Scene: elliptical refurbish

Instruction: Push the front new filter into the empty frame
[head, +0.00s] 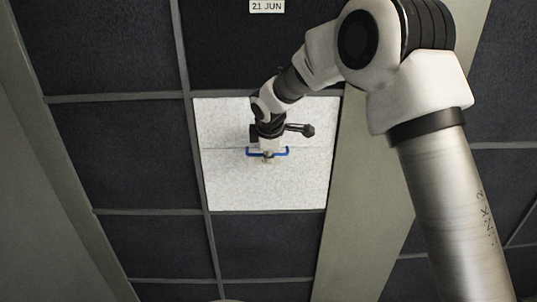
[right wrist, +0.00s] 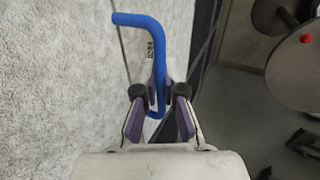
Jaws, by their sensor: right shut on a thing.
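The new filter (head: 230,185) is a white speckled square panel with a blue handle (head: 281,153) at its middle. It sits in a frame opening (head: 204,190) of the dark grid, and its edges appear lined up with the frame. My right gripper (head: 268,156) is at the filter's middle, shut on the blue handle. In the right wrist view the fingers (right wrist: 160,92) close around the blue bar (right wrist: 142,20), with the white filter face (right wrist: 60,90) on the left. How deep the filter sits cannot be told. My left gripper is not in view.
Dark filter panels (head: 120,150) fill the neighbouring grid cells. A label reading 21 JUN (head: 267,6) is above the white filter. A beige beam (head: 365,200) runs along its right side. In the right wrist view a grey round-edged surface with a red button (right wrist: 306,38) is at the right.

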